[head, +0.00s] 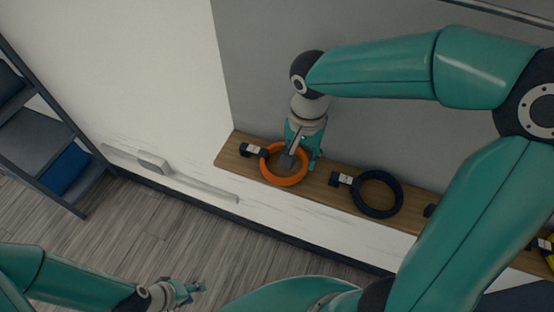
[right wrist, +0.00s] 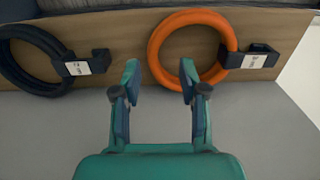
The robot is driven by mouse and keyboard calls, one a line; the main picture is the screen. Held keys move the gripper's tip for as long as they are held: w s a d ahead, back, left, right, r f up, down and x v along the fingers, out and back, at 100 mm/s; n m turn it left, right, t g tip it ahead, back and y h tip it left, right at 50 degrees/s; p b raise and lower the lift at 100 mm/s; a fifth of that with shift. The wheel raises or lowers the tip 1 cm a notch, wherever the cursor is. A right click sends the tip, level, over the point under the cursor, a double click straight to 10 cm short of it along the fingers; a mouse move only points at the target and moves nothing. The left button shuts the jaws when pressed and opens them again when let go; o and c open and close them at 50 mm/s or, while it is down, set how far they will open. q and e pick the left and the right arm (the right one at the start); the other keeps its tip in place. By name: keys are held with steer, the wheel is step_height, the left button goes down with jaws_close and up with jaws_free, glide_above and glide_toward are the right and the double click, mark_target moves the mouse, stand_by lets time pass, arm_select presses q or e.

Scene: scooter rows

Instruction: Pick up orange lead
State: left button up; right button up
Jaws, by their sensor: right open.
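The orange lead (head: 284,179) is a ring-shaped coil on the wooden shelf, with a dark plug block and white label at its left. It also shows in the right wrist view (right wrist: 157,48), upper middle, with its labelled dark block at its right. My right gripper (head: 298,158) is over the orange lead in the head view and hides part of it. In the right wrist view my right gripper (right wrist: 158,75) is open and empty, its fingertips close to the near edge of the ring; contact cannot be told. My left gripper (head: 193,290) is low at the left, away from the shelf.
A dark coiled lead (head: 378,194) with a labelled block lies beside the orange one on the wooden shelf (head: 324,189). More items lie further right, partly behind my right arm. A grey rack (head: 38,140) with a blue bin stands at the far left.

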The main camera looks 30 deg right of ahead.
mark_target(303, 168)
steer(key=shift+s+f, duration=0.15)
steer(key=shift+f, duration=0.3)
steer(key=shift+d+f, duration=0.2)
steer(key=shift+f, duration=1)
steer(key=shift+d+f, duration=0.2)
steer(key=shift+f, duration=0.95)
jaws_close()
